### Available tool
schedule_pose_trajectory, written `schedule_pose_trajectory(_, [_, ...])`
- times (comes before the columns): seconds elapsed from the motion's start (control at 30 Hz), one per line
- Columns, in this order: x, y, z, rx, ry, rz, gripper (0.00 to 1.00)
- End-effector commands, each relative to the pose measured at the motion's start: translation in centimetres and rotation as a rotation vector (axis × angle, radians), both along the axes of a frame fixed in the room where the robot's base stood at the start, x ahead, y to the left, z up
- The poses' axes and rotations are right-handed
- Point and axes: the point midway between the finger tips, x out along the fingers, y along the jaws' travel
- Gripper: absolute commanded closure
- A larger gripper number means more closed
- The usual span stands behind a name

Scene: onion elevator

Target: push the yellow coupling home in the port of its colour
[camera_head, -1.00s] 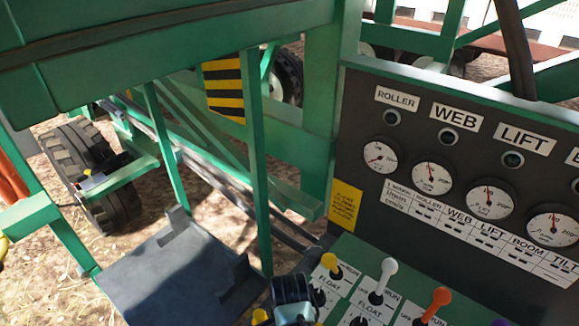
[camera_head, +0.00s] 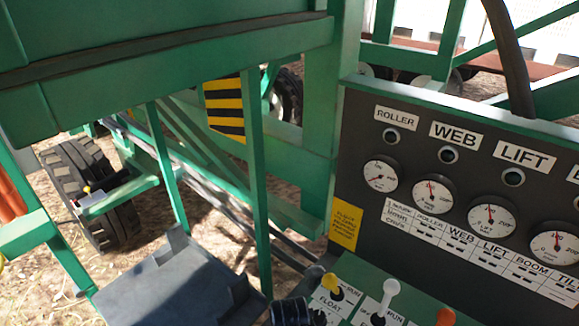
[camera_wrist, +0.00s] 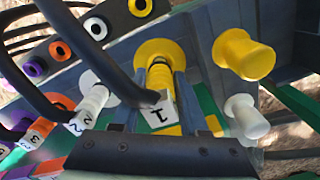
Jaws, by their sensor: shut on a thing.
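In the wrist view my gripper (camera_wrist: 161,88) is shut on the yellow coupling (camera_wrist: 160,76), with one finger on each side. The coupling carries a white tag marked 1, and a black hose runs across beside it. Its far end lines up with a large yellow ring (camera_wrist: 157,49), which looks like the port of its colour. The two overlap in this view, and I cannot tell how deep the coupling sits. The head view does not show the coupling or the port clearly.
White (camera_wrist: 94,97) and orange (camera_wrist: 47,124) couplings with tags and hoses stand left of my gripper. A yellow knob (camera_wrist: 245,54) and white knob (camera_wrist: 246,117) stand close on the right. The gauge panel (camera_head: 450,170) rises behind the levers in the head view.

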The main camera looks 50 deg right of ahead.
Motion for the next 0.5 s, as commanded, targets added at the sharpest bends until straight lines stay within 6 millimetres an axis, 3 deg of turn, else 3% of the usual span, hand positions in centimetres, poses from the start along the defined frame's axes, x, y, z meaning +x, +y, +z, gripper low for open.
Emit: schedule_pose_trajectory(0.5, [0.04,0.01,-0.65,0.0,0.0,0.001,1.0])
